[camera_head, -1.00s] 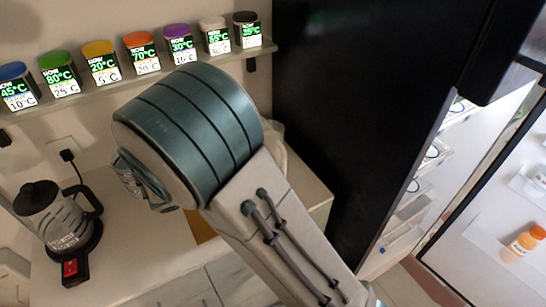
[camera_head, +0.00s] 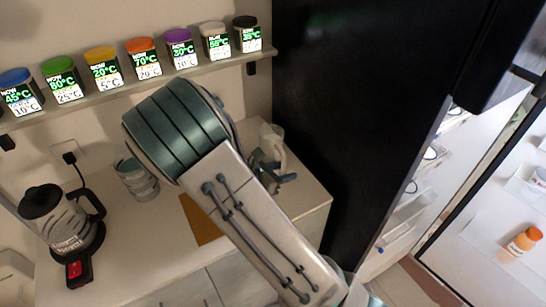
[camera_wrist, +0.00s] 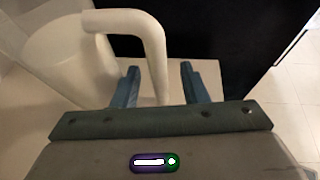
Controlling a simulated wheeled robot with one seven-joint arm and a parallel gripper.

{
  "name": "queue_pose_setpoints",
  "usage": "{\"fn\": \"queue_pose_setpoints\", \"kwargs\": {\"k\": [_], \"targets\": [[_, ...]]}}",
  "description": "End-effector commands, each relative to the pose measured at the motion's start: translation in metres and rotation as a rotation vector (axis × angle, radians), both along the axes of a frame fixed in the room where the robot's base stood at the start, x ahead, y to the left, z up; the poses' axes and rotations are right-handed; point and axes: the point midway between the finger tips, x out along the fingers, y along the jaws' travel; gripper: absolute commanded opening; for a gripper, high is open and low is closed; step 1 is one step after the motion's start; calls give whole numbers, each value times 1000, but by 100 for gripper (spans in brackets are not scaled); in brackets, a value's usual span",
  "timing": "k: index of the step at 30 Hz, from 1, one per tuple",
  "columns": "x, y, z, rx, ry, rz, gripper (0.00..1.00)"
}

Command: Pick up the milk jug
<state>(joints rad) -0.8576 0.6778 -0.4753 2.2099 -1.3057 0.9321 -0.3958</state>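The milk jug, plain white with a loop handle, stands at the right end of the counter in the head view (camera_head: 277,145), partly hidden behind my arm. In the wrist view the jug (camera_wrist: 70,62) fills the left side. Its handle (camera_wrist: 150,35) reaches right and its upright part comes down between my two fingertips. My gripper (camera_wrist: 160,85) is open, with a visible gap on the right side of the handle. In the head view my gripper (camera_head: 272,172) is close to the jug, partly hidden by my forearm.
A shelf (camera_head: 140,88) holds several spice dispensers above. A tall black panel (camera_head: 350,110) stands close on the right, beside an open fridge.

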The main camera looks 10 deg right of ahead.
Motion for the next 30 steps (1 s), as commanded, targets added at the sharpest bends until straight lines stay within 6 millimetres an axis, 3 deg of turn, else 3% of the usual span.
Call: {"fn": "queue_pose_setpoints", "kwargs": {"k": [8,13,30], "targets": [[2,-4,-2,0,0,1,40],[2,-4,-2,0,0,1,0],[3,-4,2,0,-3,0,0]]}}
